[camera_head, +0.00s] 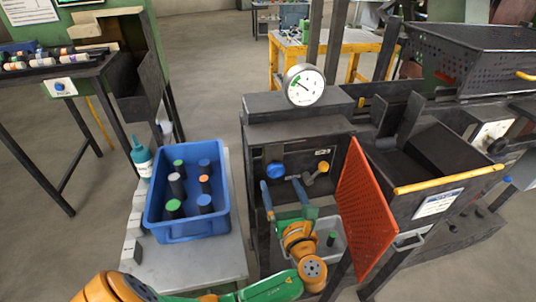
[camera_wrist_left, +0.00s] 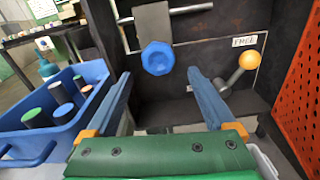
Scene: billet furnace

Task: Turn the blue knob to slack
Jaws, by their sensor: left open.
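The blue knob (camera_head: 275,171) is on the dark front panel under the round gauge. In the left wrist view the blue knob (camera_wrist_left: 158,58) is many-sided and sits near the centre, in front of a grey plate. My left gripper (camera_head: 284,190) is open in front of the panel. In the left wrist view its two blue fingers (camera_wrist_left: 160,78) stand on either side of the knob, below it in the picture, apparently short of touching it. My right gripper is not in view.
A yellow-tipped lever (camera_wrist_left: 249,60) is right of the knob, by a label reading FREE (camera_wrist_left: 244,41). A white gauge (camera_head: 304,85) stands above. An orange perforated door (camera_head: 368,210) is close on the right. A blue bin (camera_head: 187,228) with several cylinders is left.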

